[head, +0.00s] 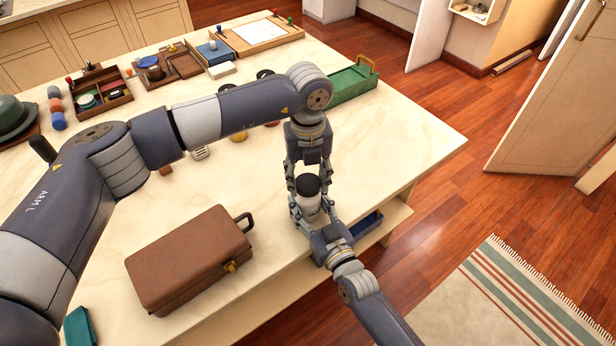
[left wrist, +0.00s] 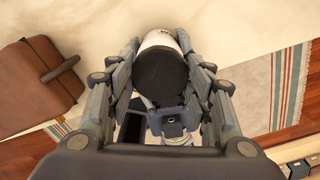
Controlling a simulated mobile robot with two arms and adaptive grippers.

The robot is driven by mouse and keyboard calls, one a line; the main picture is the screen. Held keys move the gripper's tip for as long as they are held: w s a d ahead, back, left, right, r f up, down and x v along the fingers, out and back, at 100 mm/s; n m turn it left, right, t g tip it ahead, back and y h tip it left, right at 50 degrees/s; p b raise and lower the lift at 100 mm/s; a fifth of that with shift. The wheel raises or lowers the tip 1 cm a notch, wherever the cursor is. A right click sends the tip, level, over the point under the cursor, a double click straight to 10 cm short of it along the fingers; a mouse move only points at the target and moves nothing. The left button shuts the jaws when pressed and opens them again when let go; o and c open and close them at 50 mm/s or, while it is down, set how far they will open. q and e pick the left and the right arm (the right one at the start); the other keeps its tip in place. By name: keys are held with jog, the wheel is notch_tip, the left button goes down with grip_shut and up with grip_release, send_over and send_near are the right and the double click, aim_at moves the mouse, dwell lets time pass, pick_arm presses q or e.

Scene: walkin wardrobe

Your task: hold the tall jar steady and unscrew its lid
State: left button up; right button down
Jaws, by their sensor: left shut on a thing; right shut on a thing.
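The tall jar (head: 309,207) is white with a black lid (head: 308,185) and stands upright near the right edge of the table. In the left wrist view its white body (left wrist: 158,39) shows beyond the round black lid (left wrist: 160,76). My left gripper (head: 308,181) points down from above, its fingers shut on the lid from both sides; they also flank it in the left wrist view (left wrist: 160,70). My right gripper (head: 314,217) comes from the lower right and is shut on the jar's body. The jar's base is partly hidden by the right fingers.
A brown case (head: 190,258) lies left of the jar. A green box (head: 352,84) stands behind, partly hidden by my left arm. A blue tray (head: 366,226) is at the right, below the tabletop. Wooden trays (head: 262,34) line the far edge.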

aim_at(308, 182)
pick_arm(q)
jog(key=n, duration=0.9)
jog(key=shift+n, duration=0.3)
jog(key=shift+r, duration=0.15)
jog(key=shift+r, duration=0.95)
jog(key=shift+r, duration=2)
pick_arm(e)
jog(key=c, duration=0.6)
grip_release()
jog(key=shift+c, duration=0.2)
